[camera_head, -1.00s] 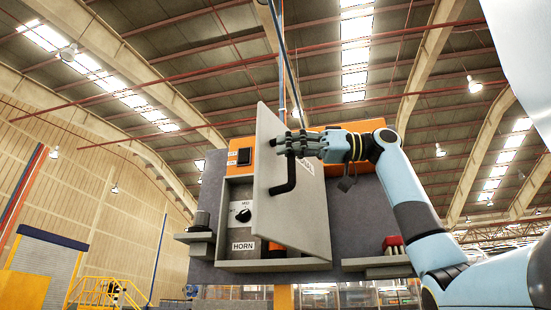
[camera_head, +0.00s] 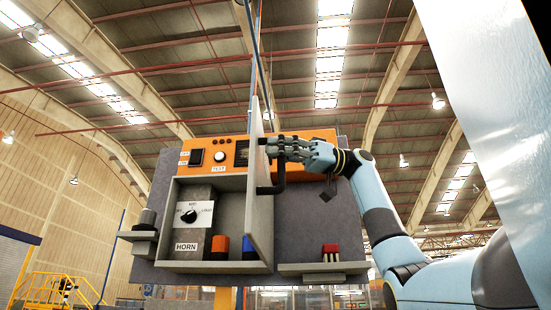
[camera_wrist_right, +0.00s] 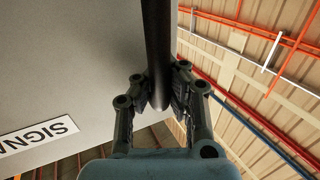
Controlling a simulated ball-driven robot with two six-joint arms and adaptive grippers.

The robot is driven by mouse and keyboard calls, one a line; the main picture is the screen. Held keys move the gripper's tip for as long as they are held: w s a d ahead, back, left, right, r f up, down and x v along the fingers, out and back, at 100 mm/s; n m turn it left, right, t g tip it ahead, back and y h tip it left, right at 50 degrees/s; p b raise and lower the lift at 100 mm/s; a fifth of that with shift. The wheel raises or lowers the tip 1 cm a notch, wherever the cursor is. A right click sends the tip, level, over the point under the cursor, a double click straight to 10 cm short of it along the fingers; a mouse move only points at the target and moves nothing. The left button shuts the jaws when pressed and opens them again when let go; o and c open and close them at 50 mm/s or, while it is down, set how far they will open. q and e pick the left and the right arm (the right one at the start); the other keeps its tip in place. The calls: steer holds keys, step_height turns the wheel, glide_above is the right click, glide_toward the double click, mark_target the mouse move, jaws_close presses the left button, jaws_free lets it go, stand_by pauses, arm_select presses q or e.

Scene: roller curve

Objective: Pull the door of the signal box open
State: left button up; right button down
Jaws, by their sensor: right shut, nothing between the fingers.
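The signal box door (camera_head: 260,215) is a grey panel swung well open, seen almost edge-on in the head view. Its black bar handle (camera_head: 277,182) sticks out on the right side. My right gripper (camera_head: 280,150) is at the upper part of the handle; its jaws are shut with nothing held. In the right wrist view the handle (camera_wrist_right: 158,45) runs down to the fingers (camera_wrist_right: 157,98), in front of the grey door face (camera_wrist_right: 70,65); contact is unclear. My left gripper is not in view.
An orange panel (camera_head: 228,170) with a switch and a white button is above the box. A side shelf with a dark knob (camera_head: 146,219) is at the left.

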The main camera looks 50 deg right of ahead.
steer(key=c, duration=2.1)
jaws_free()
steer(key=o, duration=0.9)
steer(key=shift+w+d+f, duration=0.1)
steer(key=shift+w+d, duration=0.05)
steer(key=shift+w, duration=0.05)
steer(key=shift+c, duration=0.2)
steer(key=shift+s, duration=0.1)
steer(key=v, duration=1.2)
